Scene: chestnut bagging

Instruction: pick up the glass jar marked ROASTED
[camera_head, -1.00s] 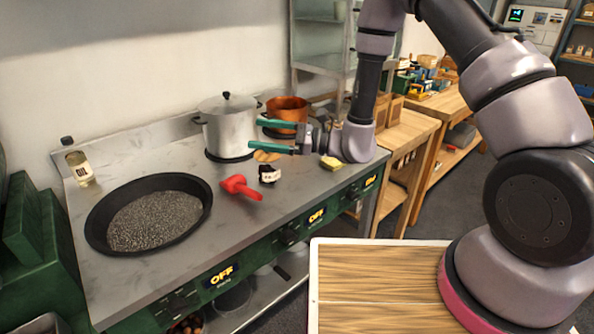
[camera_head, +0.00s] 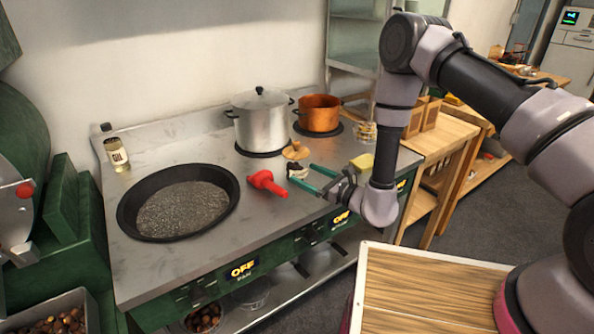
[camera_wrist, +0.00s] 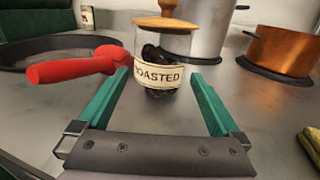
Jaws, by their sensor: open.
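The glass jar marked ROASTED (camera_wrist: 150,52) stands upright on the steel counter, with dark contents and a wooden lid. In the head view the jar (camera_head: 297,169) is small, right of the red tool, its lower part partly hidden by a finger. My gripper (camera_head: 302,176) is open at the jar, its green fingers low over the counter. In the wrist view my gripper (camera_wrist: 160,76) has one finger on each side of the jar's lower part. The jar is at the fingertips, label facing me. I cannot tell whether either finger touches it.
A red tool (camera_head: 265,182) lies just left of the jar, close to the left finger. A black pan (camera_head: 126,222) is farther left. A steel pot (camera_head: 262,128) and a copper pot (camera_head: 320,115) stand behind.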

